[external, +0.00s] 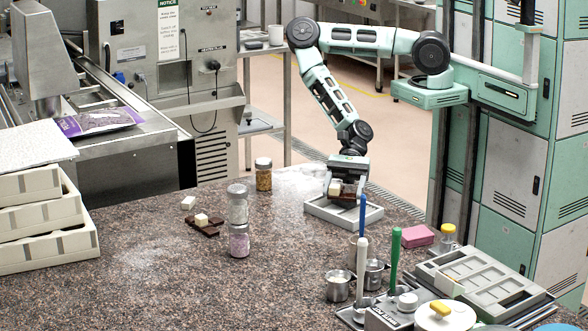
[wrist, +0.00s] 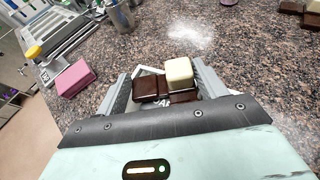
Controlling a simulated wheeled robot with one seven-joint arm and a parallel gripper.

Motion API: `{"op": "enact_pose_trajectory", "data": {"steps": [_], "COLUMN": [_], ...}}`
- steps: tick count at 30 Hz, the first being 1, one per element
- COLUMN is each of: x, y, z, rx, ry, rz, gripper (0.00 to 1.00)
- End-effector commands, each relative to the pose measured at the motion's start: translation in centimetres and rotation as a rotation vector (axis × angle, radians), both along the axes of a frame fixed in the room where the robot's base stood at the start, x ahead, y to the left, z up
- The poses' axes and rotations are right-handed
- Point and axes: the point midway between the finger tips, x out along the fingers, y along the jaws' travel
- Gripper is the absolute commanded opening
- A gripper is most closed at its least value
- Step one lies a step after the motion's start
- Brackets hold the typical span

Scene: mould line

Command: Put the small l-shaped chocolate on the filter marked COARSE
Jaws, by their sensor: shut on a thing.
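My gripper (external: 347,187) is shut on a small dark brown chocolate (external: 350,190) with a cream-white block on it. In the wrist view the dark squares (wrist: 147,89) and the cream block (wrist: 180,72) sit between the two grey fingers. The gripper is over a pale grey, shallow rectangular tray (external: 345,222) on the granite table. Part of black lettering shows below the chocolate in the wrist view, but the full word is hidden, so I cannot read the mark. I cannot tell whether the chocolate touches the tray.
Jars (external: 238,205), metal cups (external: 338,286), tall blue and green handles, and a pink block (external: 417,236) stand around. Stacked trays (external: 35,220) are far left.

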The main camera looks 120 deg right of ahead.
Motion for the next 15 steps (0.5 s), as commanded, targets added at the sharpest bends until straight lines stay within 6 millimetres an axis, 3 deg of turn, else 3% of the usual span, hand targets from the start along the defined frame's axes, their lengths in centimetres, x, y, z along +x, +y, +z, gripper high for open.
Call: {"op": "enact_pose_trajectory", "data": {"steps": [2,3,5,15], "x": [0.00,0.00,-0.01,0.00], "y": [0.00,0.00,-0.01,0.01], "z": [-0.35,-0.30,-0.23,0.06], "rx": [0.001,0.000,-0.001,0.000], "ry": [0.001,0.000,0.001,0.000], "rz": [0.000,0.000,0.000,0.000], "gripper": [0.47,0.76,0.92,0.92]}}
